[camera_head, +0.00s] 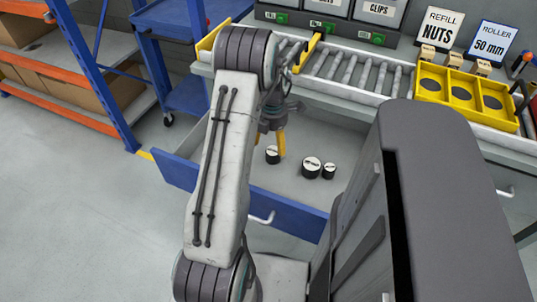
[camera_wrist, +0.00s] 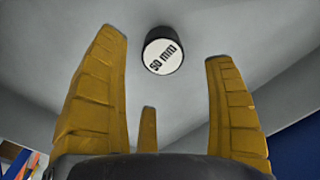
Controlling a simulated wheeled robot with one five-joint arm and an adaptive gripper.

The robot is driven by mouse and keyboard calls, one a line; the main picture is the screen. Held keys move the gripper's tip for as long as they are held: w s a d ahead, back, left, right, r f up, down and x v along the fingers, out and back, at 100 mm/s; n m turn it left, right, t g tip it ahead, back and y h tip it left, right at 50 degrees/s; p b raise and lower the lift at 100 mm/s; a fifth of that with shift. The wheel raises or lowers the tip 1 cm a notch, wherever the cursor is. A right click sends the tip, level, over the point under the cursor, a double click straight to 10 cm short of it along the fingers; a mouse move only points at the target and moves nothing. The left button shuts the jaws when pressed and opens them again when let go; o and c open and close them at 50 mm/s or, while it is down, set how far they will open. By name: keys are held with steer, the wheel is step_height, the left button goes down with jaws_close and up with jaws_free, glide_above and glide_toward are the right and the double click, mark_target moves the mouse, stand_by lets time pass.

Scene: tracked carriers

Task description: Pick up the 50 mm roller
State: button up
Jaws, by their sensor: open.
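In the wrist view a black roller (camera_wrist: 163,51) with a white end face reads "50 mm". It lies on a grey surface beyond my open fingertips, roughly between them, apart from them. My gripper (camera_head: 271,143), with yellow fingers, is open and empty over the open drawer (camera_head: 283,213); it also shows in the wrist view (camera_wrist: 166,62). In the head view one black roller (camera_head: 272,154) stands in the drawer close by the fingers. A larger roller (camera_head: 311,167) and a small roller (camera_head: 329,170) stand to its right. Their labels are too small to read there.
A roller conveyor (camera_head: 350,73) runs behind the drawer. On it a yellow tray (camera_head: 463,99) with round dark recesses stands near a "ROLLER 50 mm" sign (camera_head: 493,40). A blue cart (camera_head: 190,95) and shelving stand at the left. Open floor lies front left.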

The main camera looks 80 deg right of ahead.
mark_target(273, 150)
steer(key=shift+s+f, duration=0.15)
steer(key=shift+f, duration=1.15)
steer(key=shift+s+f, duration=0.1)
steer(key=shift+f, duration=1.2)
steer(key=c, duration=1.4)
